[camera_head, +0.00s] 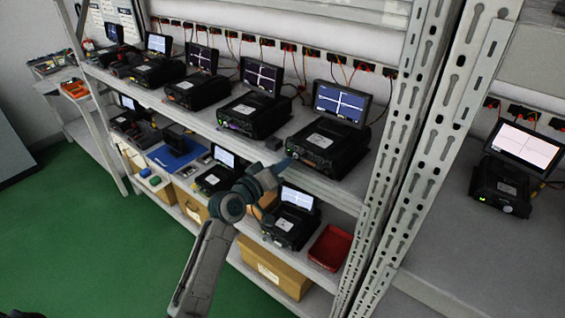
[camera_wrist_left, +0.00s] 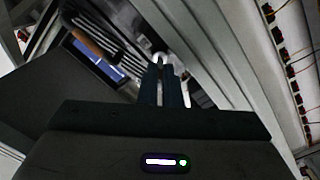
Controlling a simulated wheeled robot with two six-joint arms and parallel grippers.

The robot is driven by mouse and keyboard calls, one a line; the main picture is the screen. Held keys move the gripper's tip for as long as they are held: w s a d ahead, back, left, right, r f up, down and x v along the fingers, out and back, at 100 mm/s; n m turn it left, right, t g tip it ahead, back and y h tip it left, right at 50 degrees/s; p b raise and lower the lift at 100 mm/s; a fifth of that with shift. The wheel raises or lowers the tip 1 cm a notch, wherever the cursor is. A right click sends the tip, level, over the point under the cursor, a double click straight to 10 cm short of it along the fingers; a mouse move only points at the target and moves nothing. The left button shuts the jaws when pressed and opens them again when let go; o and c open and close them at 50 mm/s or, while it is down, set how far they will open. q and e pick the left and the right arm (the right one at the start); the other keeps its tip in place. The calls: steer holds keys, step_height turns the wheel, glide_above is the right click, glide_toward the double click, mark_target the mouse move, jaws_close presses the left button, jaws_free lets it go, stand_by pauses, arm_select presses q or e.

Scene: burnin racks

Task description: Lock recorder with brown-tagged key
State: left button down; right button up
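Several black recorders with raised screens stand on the racks. The nearest one on the upper shelf is a recorder (camera_head: 322,142) with a lit blue screen showing white lines. My left gripper (camera_head: 284,164) is at the front edge of that shelf, close to the recorder's lower left front; I cannot tell whether it touches. In the left wrist view, the two dark fingers (camera_wrist_left: 162,82) are close together. No key or brown tag can be made out, and anything between the fingertips is too small to tell. My right gripper is not in view.
Below are more recorders, a red tray (camera_head: 330,247), a blue mat (camera_head: 178,153) and cardboard boxes (camera_head: 268,272). A perforated metal upright (camera_head: 400,150) stands right of the near recorder. Another recorder (camera_head: 505,180) stands beyond it. Green floor (camera_head: 80,230) is open at left.

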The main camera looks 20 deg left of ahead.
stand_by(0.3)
arm_select(q)
steer(key=c, duration=1.9)
jaws_free()
steer(key=b+v, duration=0.3)
steer(key=v, duration=0.7)
steer(key=shift+s+a, duration=0.2)
steer(key=shift+s, duration=0.15)
